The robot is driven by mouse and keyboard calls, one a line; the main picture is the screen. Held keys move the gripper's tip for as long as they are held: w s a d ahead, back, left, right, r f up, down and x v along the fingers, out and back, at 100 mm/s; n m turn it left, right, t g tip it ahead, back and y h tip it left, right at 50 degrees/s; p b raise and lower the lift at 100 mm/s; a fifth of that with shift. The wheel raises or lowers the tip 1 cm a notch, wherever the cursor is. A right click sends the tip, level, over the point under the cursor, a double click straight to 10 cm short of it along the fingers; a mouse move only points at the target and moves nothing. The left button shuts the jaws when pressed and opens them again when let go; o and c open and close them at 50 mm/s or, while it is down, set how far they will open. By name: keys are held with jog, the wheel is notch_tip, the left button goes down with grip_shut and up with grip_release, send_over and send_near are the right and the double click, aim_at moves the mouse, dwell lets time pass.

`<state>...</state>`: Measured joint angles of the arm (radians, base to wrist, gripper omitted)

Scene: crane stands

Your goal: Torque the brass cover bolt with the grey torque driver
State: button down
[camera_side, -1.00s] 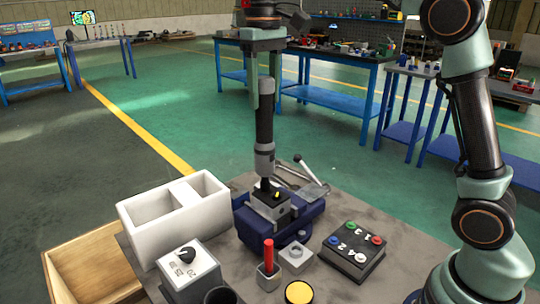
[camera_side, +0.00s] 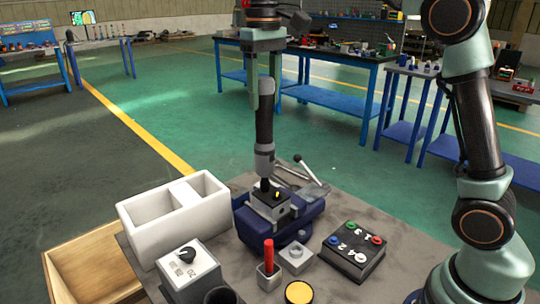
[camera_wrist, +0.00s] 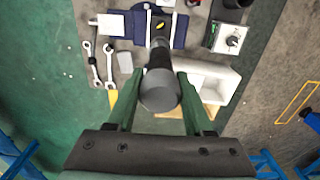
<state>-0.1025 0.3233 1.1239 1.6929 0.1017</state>
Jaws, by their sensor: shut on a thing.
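My gripper (camera_side: 264,98) points down and is shut on the grey torque driver (camera_side: 264,153), which hangs nearly upright with its black handle between the green fingers. In the wrist view the driver's round grey end (camera_wrist: 158,91) sits between the fingertips (camera_wrist: 160,74). The driver's dark lower end is just over the black-topped grey block held in the blue vise (camera_side: 308,215). A small yellow spot, perhaps the brass cover bolt (camera_side: 277,195), shows on the block to the right of the driver's tip. I cannot tell whether the tip touches anything.
A white two-part bin (camera_side: 142,232) stands left, with a wooden tray (camera_side: 75,262) beyond it. Wrenches (camera_wrist: 91,65) lie beside the vise.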

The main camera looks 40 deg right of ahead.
aim_at(264, 78)
dwell(0.3)
jog(key=shift+r, duration=2.55)
